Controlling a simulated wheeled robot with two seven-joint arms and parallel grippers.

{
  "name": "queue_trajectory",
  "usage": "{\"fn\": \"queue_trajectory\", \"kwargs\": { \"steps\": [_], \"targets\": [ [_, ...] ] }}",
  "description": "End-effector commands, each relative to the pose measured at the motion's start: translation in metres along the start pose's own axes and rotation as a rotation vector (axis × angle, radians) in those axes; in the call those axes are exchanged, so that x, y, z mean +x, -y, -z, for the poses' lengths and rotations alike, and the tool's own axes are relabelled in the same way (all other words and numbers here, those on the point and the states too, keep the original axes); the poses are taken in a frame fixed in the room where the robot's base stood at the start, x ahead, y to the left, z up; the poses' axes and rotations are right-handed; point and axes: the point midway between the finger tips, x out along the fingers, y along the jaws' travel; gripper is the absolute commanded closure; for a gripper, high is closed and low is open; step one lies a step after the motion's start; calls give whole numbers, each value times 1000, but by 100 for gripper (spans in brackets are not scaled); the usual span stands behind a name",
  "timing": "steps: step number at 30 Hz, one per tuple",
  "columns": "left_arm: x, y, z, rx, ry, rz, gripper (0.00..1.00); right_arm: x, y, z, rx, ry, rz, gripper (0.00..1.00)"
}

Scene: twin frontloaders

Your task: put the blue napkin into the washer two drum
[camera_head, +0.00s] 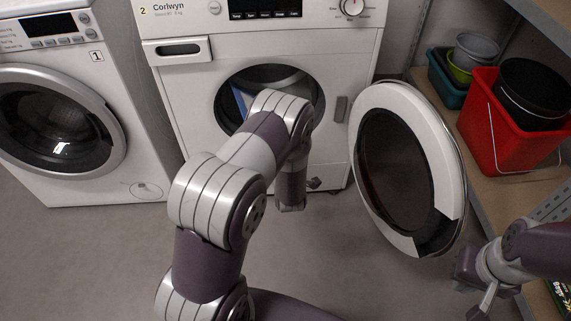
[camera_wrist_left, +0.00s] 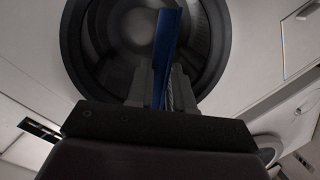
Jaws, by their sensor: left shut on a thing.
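The blue napkin (camera_head: 240,99) shows as a small blue patch in the round opening of washer two (camera_head: 185,95), left of my left arm. In the left wrist view the napkin (camera_wrist_left: 167,42) stands up as a narrow strip between the fingers of my left gripper (camera_wrist_left: 162,82), which is shut on it. The dark drum (camera_wrist_left: 105,40) lies straight ahead of the fingers. My left arm hides the left gripper in the head view. Washer two's door (camera_head: 408,170) is swung open to the right. My right gripper (camera_head: 484,292) is at lower right, away from the napkin; its jaw gap is unclear.
Washer one (camera_head: 130,175), with its round door shut, stands at left. At right a shelf holds a red bucket (camera_head: 505,140) with a black pot (camera_head: 530,95), and a teal basin (camera_head: 440,75). The open door lies between the drum opening and my right arm.

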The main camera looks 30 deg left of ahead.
Motion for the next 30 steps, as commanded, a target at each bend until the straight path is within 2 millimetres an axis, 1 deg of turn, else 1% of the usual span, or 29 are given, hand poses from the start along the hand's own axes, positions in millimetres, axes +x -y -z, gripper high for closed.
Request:
{"fn": "queue_trajectory", "kwargs": {
  "steps": [1,14,24,30],
  "targets": [
    [12,4,-4,-2,-3,0,100,12,0,-1,0,0,0,100],
    [106,5,-5,-2,-2,-1,100,63,0,-8,0,0,0,100],
    [181,6,-5,-2,-3,-2,100,110,0,-13,0,0,0,100],
    [217,4,-4,-1,-2,-1,100,132,0,-16,0,0,0,100]
  ]
}}
